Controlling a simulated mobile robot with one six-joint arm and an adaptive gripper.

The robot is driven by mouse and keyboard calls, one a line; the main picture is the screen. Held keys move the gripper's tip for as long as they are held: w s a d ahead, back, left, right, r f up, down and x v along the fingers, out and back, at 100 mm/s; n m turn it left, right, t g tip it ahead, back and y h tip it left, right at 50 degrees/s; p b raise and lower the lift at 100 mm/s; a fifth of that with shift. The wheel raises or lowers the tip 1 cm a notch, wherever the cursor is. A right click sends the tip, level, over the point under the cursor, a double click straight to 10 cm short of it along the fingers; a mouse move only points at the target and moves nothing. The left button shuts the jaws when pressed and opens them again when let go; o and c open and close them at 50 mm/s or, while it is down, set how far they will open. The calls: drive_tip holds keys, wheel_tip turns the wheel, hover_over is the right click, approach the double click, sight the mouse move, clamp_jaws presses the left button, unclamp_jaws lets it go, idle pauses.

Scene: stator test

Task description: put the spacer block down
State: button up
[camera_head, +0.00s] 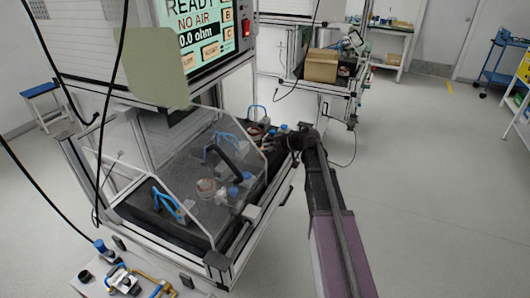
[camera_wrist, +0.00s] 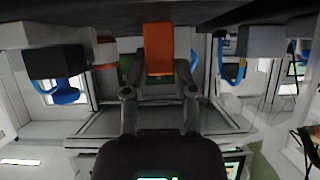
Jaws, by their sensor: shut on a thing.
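An orange block (camera_wrist: 158,48), which I take to be the spacer block, sits between the fingertips of my gripper (camera_wrist: 159,70) in the wrist view. The fingers are shut on it from both sides. It appears close to the dark surface along the top of that picture; I cannot tell whether it touches. In the head view my gripper (camera_head: 283,141) is at the right, open-looking side of the test bench (camera_head: 250,228), beside the clear cover. The block cannot be made out there.
The clear cover (camera_head: 165,165) stands over blue handles and a reddish ring-shaped part (camera_head: 206,187). A display (camera_head: 197,38) hangs above. In the wrist view, dark and grey blocks with blue parts (camera_wrist: 64,92) flank my gripper. Open floor (camera_head: 430,200) lies right.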

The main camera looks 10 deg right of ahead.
drive_tip(key=shift+f, duration=0.15)
drive_tip(key=o, duration=0.8)
drive_tip(key=shift+r, duration=0.2)
drive_tip(key=shift+s+d+r+p, duration=0.2)
drive_tip(key=shift+d+p, duration=0.05)
drive_tip(key=shift+p, duration=0.05)
drive_tip(key=shift+p+v, duration=2.65)
drive_tip(key=shift+v, duration=3)
drive_tip(key=shift+f, duration=0.15)
